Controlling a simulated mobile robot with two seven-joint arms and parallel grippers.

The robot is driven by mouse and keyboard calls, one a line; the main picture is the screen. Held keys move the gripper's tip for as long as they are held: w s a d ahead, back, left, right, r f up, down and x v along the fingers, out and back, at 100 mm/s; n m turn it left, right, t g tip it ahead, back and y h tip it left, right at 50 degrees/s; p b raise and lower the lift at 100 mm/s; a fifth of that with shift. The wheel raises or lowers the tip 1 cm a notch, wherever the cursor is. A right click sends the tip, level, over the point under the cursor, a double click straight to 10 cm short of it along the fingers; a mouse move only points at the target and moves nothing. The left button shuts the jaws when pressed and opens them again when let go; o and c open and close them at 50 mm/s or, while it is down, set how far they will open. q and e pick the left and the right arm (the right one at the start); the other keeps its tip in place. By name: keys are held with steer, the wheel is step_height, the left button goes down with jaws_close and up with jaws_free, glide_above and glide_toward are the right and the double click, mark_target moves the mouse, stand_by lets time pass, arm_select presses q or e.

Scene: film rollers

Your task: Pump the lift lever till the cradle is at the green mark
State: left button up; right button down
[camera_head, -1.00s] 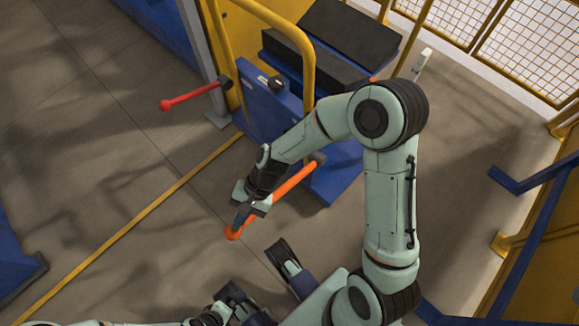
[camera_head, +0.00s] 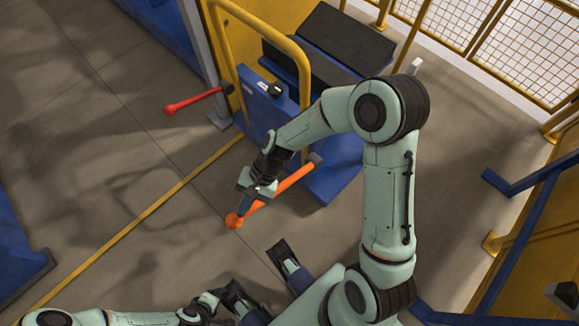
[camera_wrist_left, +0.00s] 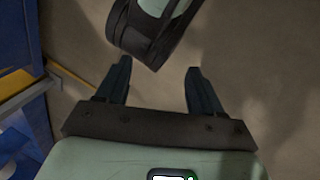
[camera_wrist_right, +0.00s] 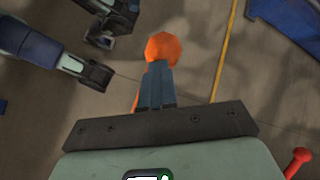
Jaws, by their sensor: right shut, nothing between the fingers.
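The orange lift lever (camera_head: 292,180) sticks out from the blue lift unit (camera_head: 342,172) towards the lower left, ending in an orange knob (camera_head: 234,220). My right gripper (camera_head: 246,206) is shut and empty over the lever's knob end. In the right wrist view its fingers (camera_wrist_right: 157,80) lie together, with the orange knob (camera_wrist_right: 162,47) just past their tips; contact is hard to tell. My left gripper (camera_wrist_left: 158,78) is open and empty, over the floor. The dark, block-topped cradle (camera_head: 345,38) is at the top of the unit. I cannot make out a green mark.
A red-knobbed lever (camera_head: 190,101) sticks out left of the unit. A yellow tube rail (camera_head: 262,20) rises in front of the unit. A mesh fence (camera_head: 515,45) stands at the back right, and blue-yellow framing (camera_head: 525,190) at the right.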

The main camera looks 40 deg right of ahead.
steer(key=r+p, duration=0.1)
steer(key=d+r+p, duration=0.2)
steer(key=r, duration=0.1)
steer(key=shift+w+r, duration=0.1)
arm_select(q)
steer(key=s+d+r+g+h+p, duration=0.1)
steer(key=s+d+r+g+p, duration=0.1)
steer(key=s+r+p, duration=0.4)
step_height(320, 180, up, 4)
steer(key=shift+s+d+f+m+g+p, duration=0.1)
steer(key=shift+s+d+m+g+p, duration=0.2)
steer(key=shift+m+p, duration=0.1)
arm_select(e)
steer(key=d+r, duration=0.3)
steer(key=r, duration=0.4)
steer(key=shift+w+d, duration=0.15)
steer(key=shift+d, duration=0.15)
steer(key=shift+a+f, duration=0.1)
arm_select(q)
steer(key=f+b, duration=0.2)
steer(key=s+f+b, duration=0.1)
steer(key=f+b, duration=0.1)
steer(key=shift+f, duration=0.1)
arm_select(e)
steer(key=x, duration=0.6)
steer(key=shift+f, duration=0.4)
